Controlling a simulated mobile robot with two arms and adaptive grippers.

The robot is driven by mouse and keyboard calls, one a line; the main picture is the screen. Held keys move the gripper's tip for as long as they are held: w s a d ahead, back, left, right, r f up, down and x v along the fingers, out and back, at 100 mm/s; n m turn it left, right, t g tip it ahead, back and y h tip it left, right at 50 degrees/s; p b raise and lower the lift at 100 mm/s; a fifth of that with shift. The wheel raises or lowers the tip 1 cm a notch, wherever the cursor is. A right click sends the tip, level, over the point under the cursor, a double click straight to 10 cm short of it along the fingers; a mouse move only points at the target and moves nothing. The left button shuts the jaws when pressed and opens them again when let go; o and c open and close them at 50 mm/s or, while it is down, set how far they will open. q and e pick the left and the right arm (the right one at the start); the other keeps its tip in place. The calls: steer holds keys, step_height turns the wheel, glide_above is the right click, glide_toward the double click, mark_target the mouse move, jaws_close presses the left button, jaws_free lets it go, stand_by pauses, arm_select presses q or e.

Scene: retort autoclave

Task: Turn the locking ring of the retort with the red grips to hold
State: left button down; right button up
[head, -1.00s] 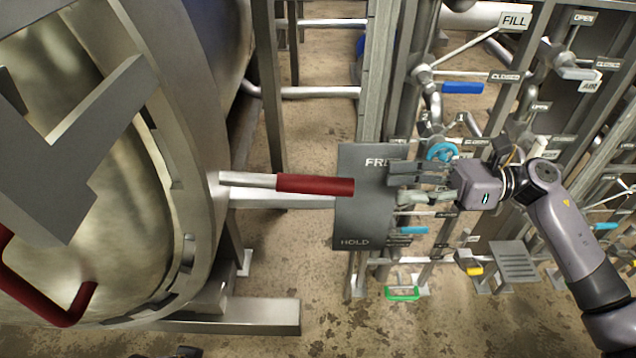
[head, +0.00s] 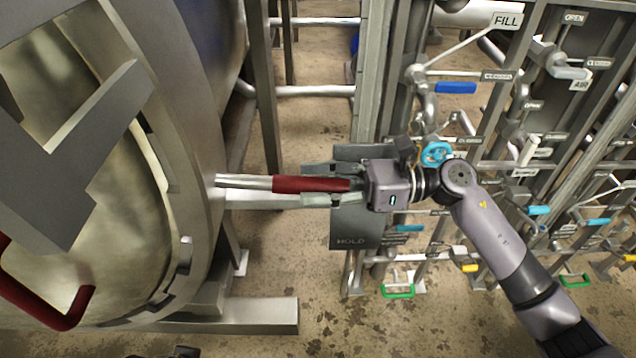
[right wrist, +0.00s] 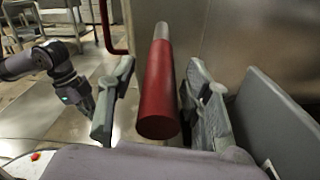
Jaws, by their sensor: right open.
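The locking ring (head: 190,120) runs around the retort's door at the left. A bar with a red grip (head: 300,184) sticks out from it to the right, roughly level. My right gripper (head: 318,184) is open, with one finger on each side of this grip. In the right wrist view the red grip (right wrist: 160,95) lies between the two fingers, with gaps visible on both sides. A second red grip (head: 62,318) shows at the lower left. The plate (head: 350,232) behind my gripper reads HOLD at its bottom; its upper part is hidden. My left gripper (right wrist: 85,105) is small in the right wrist view.
A rack of pipes and valves with blue (head: 456,88), green (head: 398,290) and yellow handles fills the right side. The plate (right wrist: 285,120) stands close beside my right gripper's finger. Open floor (head: 310,300) lies below the grip.

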jaws_close()
stand_by(0.5)
stand_by(0.4)
